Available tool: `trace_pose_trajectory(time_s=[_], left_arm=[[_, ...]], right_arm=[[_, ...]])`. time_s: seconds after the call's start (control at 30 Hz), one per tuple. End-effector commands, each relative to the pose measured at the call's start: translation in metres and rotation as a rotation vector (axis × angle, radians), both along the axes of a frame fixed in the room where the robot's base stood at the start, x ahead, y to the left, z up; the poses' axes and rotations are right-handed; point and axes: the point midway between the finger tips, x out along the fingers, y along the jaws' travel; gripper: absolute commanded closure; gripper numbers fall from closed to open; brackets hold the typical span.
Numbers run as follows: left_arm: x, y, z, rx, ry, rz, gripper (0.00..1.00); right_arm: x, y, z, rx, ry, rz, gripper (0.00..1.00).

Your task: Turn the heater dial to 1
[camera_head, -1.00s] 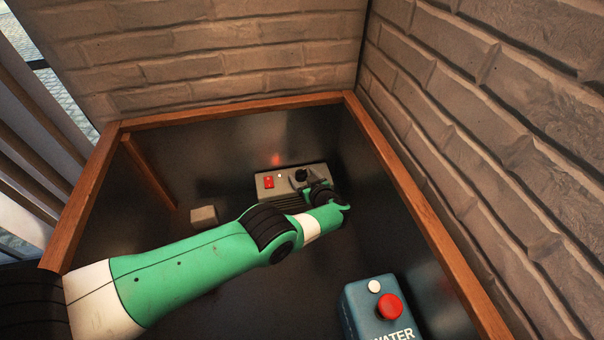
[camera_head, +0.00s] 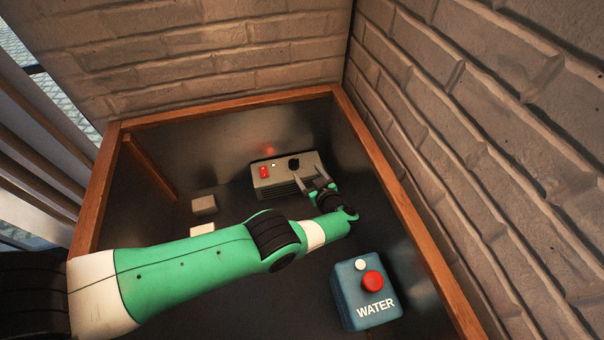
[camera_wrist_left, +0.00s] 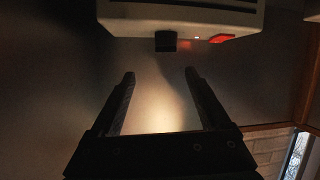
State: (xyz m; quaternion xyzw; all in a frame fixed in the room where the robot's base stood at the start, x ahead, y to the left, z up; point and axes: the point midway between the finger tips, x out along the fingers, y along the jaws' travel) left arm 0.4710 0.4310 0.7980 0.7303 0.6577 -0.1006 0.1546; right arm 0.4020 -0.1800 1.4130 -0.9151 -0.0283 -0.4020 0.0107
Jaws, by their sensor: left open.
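The heater (camera_head: 285,178) is a grey box with slots along its front, at the back of the dark recessed surface. Its black dial (camera_head: 294,164) is on top, right of a lit red switch (camera_head: 264,172). The dial's number marks are too small to read. My left gripper (camera_head: 317,185) is open and empty, just in front of the heater's right part and apart from the dial. In the left wrist view, the dial (camera_wrist_left: 166,41) sticks out beyond and between the two spread fingers (camera_wrist_left: 160,76), not touching them. My right gripper is not in view.
A blue WATER box (camera_head: 350,303) with a red button stands at the front right. Two small pale blocks (camera_head: 204,205) lie left of the heater, one partly behind my arm. A wooden rim (camera_head: 400,195) and brick walls bound the area.

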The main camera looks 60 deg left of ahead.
Motion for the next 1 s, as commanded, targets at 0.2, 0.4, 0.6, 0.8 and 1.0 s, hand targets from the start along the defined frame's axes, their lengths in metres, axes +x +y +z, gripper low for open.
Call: trace_pose_trajectory(time_s=[0.2, 0.4, 0.6, 0.8, 1.0], left_arm=[[0.000, 0.054, -0.025, 0.169, -0.135, -0.233, 0.20], [-0.036, 0.058, -0.045, 0.313, -0.155, -0.480, 0.20], [-0.091, 0.027, -0.061, 0.389, -0.068, -0.706, 0.20], [-0.105, 0.016, -0.061, 0.401, -0.026, -0.764, 0.20], [-0.096, 0.022, -0.062, 0.402, -0.029, -0.763, 0.20]], right_arm=[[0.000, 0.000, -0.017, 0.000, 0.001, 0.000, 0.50], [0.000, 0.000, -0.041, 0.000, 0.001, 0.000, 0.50], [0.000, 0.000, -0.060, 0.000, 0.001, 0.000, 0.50], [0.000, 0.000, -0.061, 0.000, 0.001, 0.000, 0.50], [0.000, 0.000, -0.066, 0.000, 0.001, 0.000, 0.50]])
